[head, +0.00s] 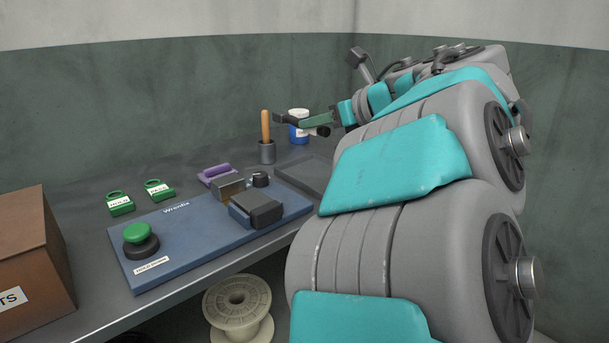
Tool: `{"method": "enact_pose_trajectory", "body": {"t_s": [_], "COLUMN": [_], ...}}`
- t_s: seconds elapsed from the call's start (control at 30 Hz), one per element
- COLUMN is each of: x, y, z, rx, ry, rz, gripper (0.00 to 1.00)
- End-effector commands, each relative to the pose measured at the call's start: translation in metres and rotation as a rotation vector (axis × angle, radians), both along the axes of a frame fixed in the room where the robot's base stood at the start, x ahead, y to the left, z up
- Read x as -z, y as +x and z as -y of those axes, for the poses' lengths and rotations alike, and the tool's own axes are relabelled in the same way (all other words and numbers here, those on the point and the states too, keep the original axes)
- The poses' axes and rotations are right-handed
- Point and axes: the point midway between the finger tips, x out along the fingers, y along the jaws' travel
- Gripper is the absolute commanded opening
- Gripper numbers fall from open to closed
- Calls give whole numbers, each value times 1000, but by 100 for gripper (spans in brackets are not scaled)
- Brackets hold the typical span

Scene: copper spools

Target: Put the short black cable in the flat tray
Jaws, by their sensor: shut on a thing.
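My gripper (290,119) reaches in from the right at the end of my arm, above the back of the bench. It is shut on a dark piece that looks like the short black cable (322,131); a black end of it shows just below the green finger. Much of the grip is small and hard to make out. The flat tray (296,176) is dark grey and lies on the bench below and in front of the gripper. My arm hides the tray's right part.
A grey cup (267,152) with a wooden-handled tool and a blue-and-white can (299,134) stand close to the gripper. A blue board (200,243) with a green button and a vise-like block lies left of the tray. Green padlock-like tags (120,204) and a brown box (33,250) are farther left.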

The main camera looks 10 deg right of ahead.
Motion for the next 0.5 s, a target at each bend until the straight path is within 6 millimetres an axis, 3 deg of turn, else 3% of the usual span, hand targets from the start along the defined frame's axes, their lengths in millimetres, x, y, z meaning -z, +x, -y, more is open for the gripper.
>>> {"method": "enact_pose_trajectory", "body": {"t_s": [0.03, 0.5], "x": [15, 127], "y": [0, 0], "z": [-1, -1], "rx": [0, 0], "ry": [2, 3], "rz": [-5, -6], "gripper": [0, 0]}}
